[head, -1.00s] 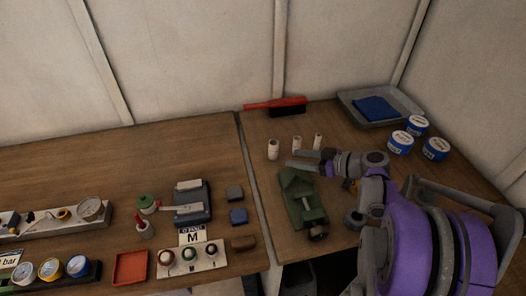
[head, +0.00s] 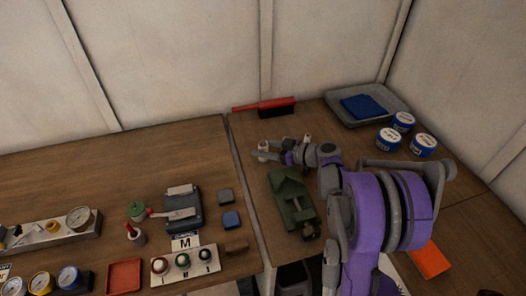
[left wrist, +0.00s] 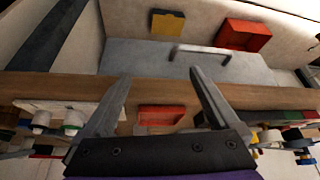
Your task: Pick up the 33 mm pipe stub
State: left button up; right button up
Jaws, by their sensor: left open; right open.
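My right gripper (head: 264,152) is open at the back of the right-hand table. Its fingers reach to the leftmost pale pipe stub (head: 263,146), which stands upright and looks the widest of the stubs. The stub appears to be between the fingers; contact cannot be told. Another pale stub (head: 307,139) shows its top behind my right wrist, and any stub between them is mostly hidden. No size marks are readable. My left gripper (left wrist: 160,75) is open and empty in the left wrist view, with a bench edge and an orange-red tray (left wrist: 162,115) beyond it.
A red brush (head: 265,107) lies behind the stubs. A grey tray with a blue cloth (head: 371,106) and blue-white tins (head: 390,139) stand at the right. The left table's back is clear.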

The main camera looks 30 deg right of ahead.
jog(key=shift+a, duration=0.1)
jog(key=shift+w, duration=0.1)
grip_shut()
